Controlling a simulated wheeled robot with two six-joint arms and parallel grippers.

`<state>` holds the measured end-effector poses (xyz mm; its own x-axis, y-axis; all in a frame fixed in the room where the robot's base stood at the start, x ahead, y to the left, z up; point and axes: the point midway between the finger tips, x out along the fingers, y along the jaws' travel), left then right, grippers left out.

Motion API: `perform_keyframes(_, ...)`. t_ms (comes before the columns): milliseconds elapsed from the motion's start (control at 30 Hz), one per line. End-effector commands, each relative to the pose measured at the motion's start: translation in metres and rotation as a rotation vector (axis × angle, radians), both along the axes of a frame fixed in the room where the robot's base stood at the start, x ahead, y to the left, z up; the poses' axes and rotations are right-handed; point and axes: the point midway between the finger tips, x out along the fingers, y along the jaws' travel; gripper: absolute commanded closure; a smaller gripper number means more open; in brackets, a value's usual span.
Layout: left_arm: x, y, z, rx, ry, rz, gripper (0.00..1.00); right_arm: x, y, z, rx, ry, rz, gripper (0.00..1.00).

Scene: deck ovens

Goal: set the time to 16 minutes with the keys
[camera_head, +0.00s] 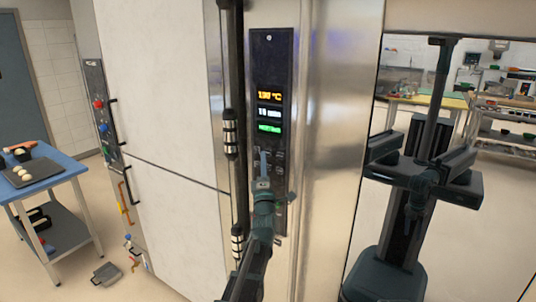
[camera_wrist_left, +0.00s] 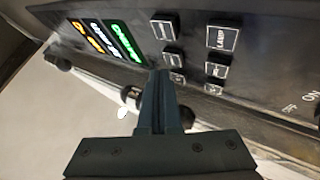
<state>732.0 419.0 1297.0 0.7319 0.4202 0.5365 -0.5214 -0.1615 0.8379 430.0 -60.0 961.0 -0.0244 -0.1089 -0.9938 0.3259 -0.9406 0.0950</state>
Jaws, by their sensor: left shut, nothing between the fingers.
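The dark control panel (camera_head: 270,75) stands upright on the oven's steel front in the head view. Its orange temperature readout (camera_head: 269,95), white minutes readout (camera_head: 269,112) and green readout (camera_head: 269,128) are lit. The minutes look like 16 or 18; I cannot tell which. My left gripper (camera_head: 263,160) is shut and empty, in front of the keys below the readouts. In the left wrist view, its fingertips (camera_wrist_left: 160,78) are close to the small keys (camera_wrist_left: 171,57); contact cannot be told. The LAMP key (camera_wrist_left: 222,38) is clear of the fingers. My right gripper is not in view.
A dark vertical bar (camera_head: 236,70) with metal collars runs just left of the panel. A blue table (camera_head: 62,168) with a dough tray stands at far left. The glossy surface at right shows a robot, apparently my reflection.

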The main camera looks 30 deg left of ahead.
Motion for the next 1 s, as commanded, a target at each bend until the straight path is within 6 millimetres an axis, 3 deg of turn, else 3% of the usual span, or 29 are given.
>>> perform_keyframes(1000, 0.0073, -0.0004, 0.0003, 0.0, 0.0, 0.0, 1.0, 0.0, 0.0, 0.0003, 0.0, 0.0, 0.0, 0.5)
